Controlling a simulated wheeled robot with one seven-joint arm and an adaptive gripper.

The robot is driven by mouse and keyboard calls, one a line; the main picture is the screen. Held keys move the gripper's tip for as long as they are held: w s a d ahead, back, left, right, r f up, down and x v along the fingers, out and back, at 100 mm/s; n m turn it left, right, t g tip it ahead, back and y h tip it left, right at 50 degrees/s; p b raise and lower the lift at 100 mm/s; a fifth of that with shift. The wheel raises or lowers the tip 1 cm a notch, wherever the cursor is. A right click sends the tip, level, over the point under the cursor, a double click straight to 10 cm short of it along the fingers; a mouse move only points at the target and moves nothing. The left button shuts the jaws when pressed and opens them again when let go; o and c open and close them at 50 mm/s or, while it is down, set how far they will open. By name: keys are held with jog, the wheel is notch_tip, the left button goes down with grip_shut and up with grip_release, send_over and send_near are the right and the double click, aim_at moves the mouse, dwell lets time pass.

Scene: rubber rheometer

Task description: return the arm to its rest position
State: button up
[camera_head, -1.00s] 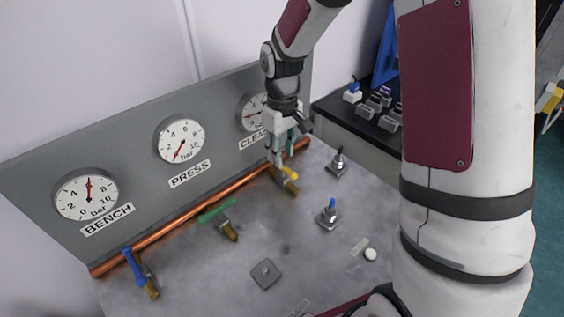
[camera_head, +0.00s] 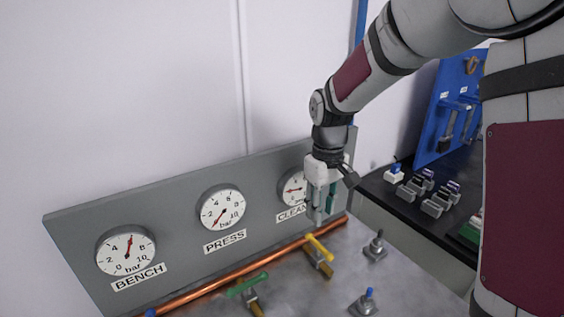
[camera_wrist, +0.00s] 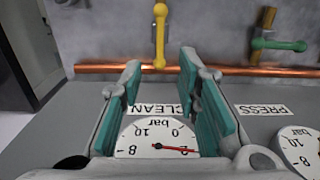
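My gripper (camera_head: 320,218) hangs fingers down in front of the CLEAN gauge (camera_head: 292,188), above the yellow valve handle (camera_head: 320,247), which it does not appear to touch. In the wrist view my gripper (camera_wrist: 158,80) shows two teal-padded fingers spread apart with nothing between them. The yellow handle (camera_wrist: 160,35) lies beyond the fingertips, crosswise to the copper pipe. The CLEAN gauge (camera_wrist: 158,140) shows between the fingers, its red needle near 2. My arm reaches in from the upper right, bent at the elbow.
The grey gauge panel (camera_head: 75,235) stands close behind my gripper. A green handle (camera_head: 247,284) lies along the copper pipe (camera_head: 230,278). Fittings (camera_head: 375,246) stand upright on the bench. At right, a black counter (camera_head: 385,190) holds small grey blocks and a blue rack (camera_head: 435,135).

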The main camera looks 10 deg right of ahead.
jog(key=s+r+m+t, duration=0.2)
jog(key=s+r, duration=0.8)
jog(key=s, duration=0.1)
jog(key=s+r+m+t, duration=0.2)
jog(key=s, duration=1.2)
jog(key=shift+s+d+r+m, duration=0.15)
jog(key=shift+d+r+m, duration=0.1)
jog(key=shift+m, duration=0.05)
